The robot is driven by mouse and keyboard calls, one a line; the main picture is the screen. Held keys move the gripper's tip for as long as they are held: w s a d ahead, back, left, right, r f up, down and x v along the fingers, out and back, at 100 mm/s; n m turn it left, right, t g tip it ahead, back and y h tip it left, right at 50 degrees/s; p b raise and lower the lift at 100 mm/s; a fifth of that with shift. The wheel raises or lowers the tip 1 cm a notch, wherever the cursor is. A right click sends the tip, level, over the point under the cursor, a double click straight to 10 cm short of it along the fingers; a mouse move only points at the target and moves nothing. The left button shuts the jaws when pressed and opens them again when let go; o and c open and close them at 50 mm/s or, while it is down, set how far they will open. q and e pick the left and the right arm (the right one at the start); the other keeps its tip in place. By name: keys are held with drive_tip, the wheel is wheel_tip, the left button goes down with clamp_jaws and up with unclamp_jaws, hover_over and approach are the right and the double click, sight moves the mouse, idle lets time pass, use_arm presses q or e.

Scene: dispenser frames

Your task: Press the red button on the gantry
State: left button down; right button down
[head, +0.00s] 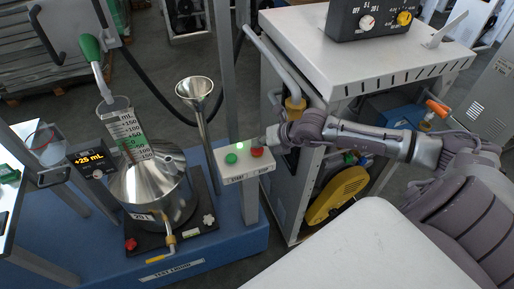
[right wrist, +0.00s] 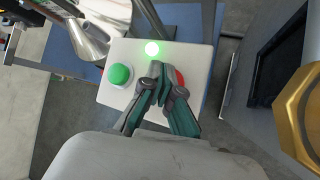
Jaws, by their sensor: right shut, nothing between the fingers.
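The red button (head: 257,152) sits on the right part of the white control box on the gantry (head: 238,165). In the right wrist view the red button (right wrist: 180,78) is mostly hidden behind my fingers. My right gripper (head: 270,140) is shut and empty, with its tips at the red button. In the right wrist view the gripper (right wrist: 157,72) covers the button's left side; whether the tips touch it I cannot tell. A green button (head: 231,158) is to the left, and a green lamp (head: 240,146) above is lit. My left gripper is not in view.
A steel vessel (head: 155,190) with a graduated cylinder (head: 126,135) stands left on a blue base (head: 215,250). A display (head: 90,160) reads +25 mL. A steel funnel (head: 194,90) stands behind. A white-topped cabinet (head: 400,60) is at the right.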

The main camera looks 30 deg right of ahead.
sight(259, 149)
drive_tip(key=shift+f, duration=0.3)
drive_tip(key=shift+r, duration=0.15)
idle(0.3)
drive_tip(key=shift+r+p, duration=0.35)
drive_tip(key=shift+r, duration=0.45)
drive_tip(key=shift+r+p, duration=1.55)
drive_tip(key=shift+r, duration=1)
